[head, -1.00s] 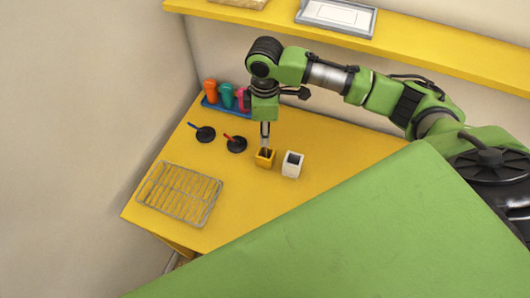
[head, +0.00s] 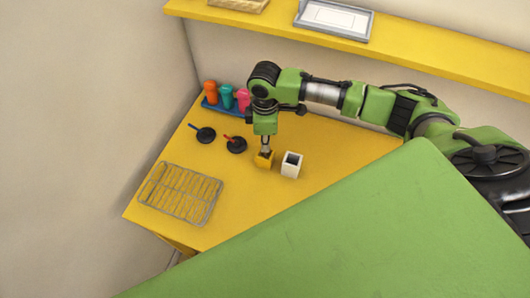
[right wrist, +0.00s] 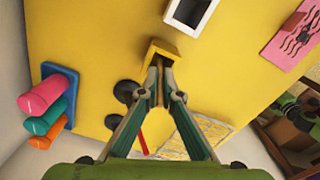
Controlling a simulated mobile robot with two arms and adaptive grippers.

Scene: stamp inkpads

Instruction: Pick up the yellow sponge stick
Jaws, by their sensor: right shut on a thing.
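A small yellow square holder (head: 264,160) with a dark opening stands on the yellow table. My right gripper (head: 265,148) points straight down into its top. In the right wrist view, the fingertips (right wrist: 160,68) are close together at the edge of the yellow holder (right wrist: 162,48). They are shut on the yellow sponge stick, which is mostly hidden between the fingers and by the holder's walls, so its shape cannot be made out. My left gripper is not in view.
A white square holder (head: 291,164) stands just right of the yellow one. Two round black inkpads (head: 205,135) lie to the left, with colored bottles (head: 227,97) in a blue tray behind. A wire rack (head: 180,193) lies at the front left.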

